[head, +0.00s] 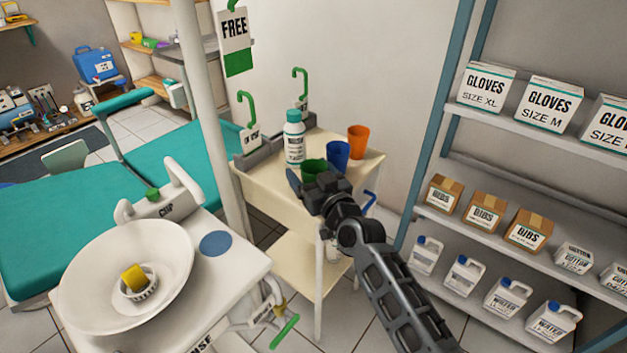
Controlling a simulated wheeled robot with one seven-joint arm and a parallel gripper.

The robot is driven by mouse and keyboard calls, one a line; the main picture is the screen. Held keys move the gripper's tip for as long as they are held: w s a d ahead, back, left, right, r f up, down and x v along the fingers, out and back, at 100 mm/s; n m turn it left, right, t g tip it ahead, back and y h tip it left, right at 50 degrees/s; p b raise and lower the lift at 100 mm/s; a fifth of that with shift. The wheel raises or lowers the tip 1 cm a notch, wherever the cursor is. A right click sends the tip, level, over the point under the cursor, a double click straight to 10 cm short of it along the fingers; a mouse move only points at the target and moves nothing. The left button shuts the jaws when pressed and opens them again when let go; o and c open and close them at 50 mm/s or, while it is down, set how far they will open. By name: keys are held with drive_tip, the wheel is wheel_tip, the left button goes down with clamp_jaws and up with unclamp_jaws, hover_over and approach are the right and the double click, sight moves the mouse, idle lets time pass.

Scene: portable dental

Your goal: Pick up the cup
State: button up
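Three cups stand on the top of a cream cart (266,186): a green cup (312,166), a blue cup (338,154) and an orange cup (358,139). My gripper (300,184) is over the front part of the cart top, just in front of the green cup. It covers the lower part of the green cup. One finger shows at the left; the rest is hidden by the gripper body. I cannot tell whether the gripper touches the green cup or how far its fingers are apart.
A white bottle with a teal cap (294,142) stands left of the cups. A white basin (85,255) and a blue round pad (215,243) are on the unit at the left, beside a panel marked CUP (166,210). A shelf rack (490,120) with boxes and jugs stands right.

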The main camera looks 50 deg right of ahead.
drive_tip(key=c, duration=0.8)
drive_tip(key=shift+c, duration=0.2)
drive_tip(key=shift+r, duration=0.3)
drive_tip(key=b+v, duration=0.1)
drive_tip(key=v, duration=1.7)
drive_tip(key=shift+b, duration=0.35)
